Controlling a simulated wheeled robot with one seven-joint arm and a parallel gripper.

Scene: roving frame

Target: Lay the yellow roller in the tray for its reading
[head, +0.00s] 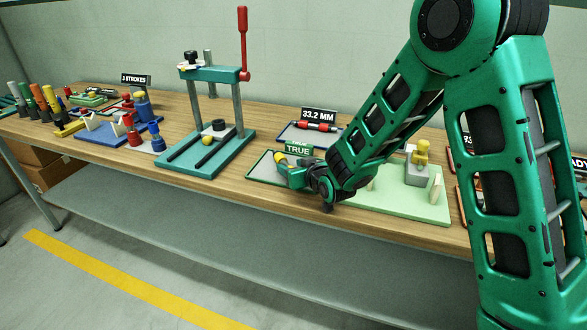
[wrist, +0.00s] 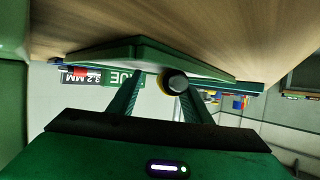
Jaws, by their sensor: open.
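The yellow roller (head: 280,158) is at the green-rimmed tray (head: 256,169) in the head view, partly hidden by my gripper (head: 287,168). In the wrist view the roller (wrist: 174,82) shows its dark round end with a yellow edge, between the spread fingers of my gripper (wrist: 164,85). The tray's green edge (wrist: 110,52) is close beyond the fingertips. My gripper is open around the roller. The roller appears to lie in the tray, but its contact with the tray floor is hidden. A green sign (head: 298,150) by the tray reads TRUE.
Behind is another tray (head: 296,139) with a red and dark roller (head: 316,126) and a 33.2 MM sign (head: 318,115). A teal press (head: 205,150) stands left. A pale green board (head: 425,207) with a grey block (head: 418,172) lies right, partly behind my arm.

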